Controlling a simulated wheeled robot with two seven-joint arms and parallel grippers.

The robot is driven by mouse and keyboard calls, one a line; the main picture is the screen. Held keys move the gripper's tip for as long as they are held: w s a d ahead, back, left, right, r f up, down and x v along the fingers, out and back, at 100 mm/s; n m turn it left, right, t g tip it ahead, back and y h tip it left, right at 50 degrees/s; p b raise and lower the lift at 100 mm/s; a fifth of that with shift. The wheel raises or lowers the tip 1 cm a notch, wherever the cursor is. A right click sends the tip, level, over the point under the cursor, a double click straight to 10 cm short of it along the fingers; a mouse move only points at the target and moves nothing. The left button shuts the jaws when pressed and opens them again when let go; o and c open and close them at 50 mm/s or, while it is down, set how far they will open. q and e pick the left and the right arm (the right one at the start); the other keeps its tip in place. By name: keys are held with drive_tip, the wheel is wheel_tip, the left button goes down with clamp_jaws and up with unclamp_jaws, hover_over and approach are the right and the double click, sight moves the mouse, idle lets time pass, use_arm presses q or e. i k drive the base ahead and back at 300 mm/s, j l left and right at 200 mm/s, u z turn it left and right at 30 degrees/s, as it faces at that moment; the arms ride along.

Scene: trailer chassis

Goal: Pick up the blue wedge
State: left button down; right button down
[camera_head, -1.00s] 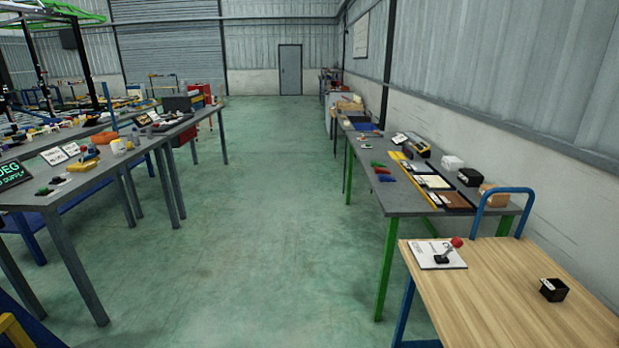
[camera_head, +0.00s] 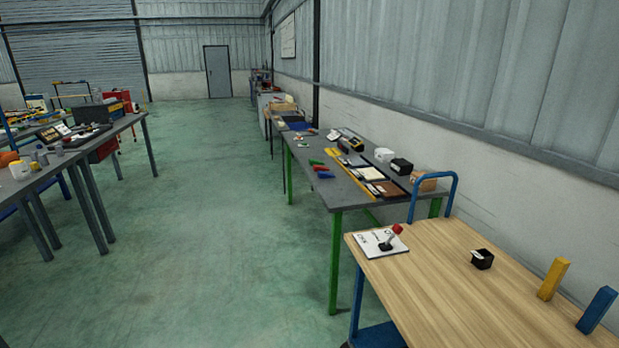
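A small blue wedge-like piece (camera_head: 326,175) lies on the grey table (camera_head: 345,196) with green legs, near its left edge. A red piece (camera_head: 321,168) and a green piece (camera_head: 316,162) lie just behind it in a row. A taller blue block (camera_head: 597,310) stands on the wooden-topped cart at the right; I cannot tell whether it is a wedge. Neither of my grippers is in view.
The wooden-topped cart (camera_head: 430,290) stands close at the right, with a blue handle (camera_head: 433,178), a red-knobbed lever (camera_head: 392,238), a black box (camera_head: 482,259) and a yellow block (camera_head: 553,279). Another bench (camera_head: 90,143) is at left. The green floor between is clear.

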sight(322, 175)
drive_tip(key=i+z, duration=0.1)
drive_tip(key=z, duration=0.3)
drive_tip(key=i+j+z, duration=0.1)
drive_tip(key=z, duration=0.3)
drive_tip(key=i+j+z, duration=0.15)
drive_tip(key=j, duration=0.2)
drive_tip(key=i+j+z, duration=0.35)
drive_tip(key=j, duration=0.35)
drive_tip(key=i+j+z, duration=0.15)
drive_tip(key=j, duration=0.3)
drive_tip(key=i+j+z, duration=0.15)
drive_tip(key=j, duration=0.25)
drive_tip(key=i, duration=0.1)
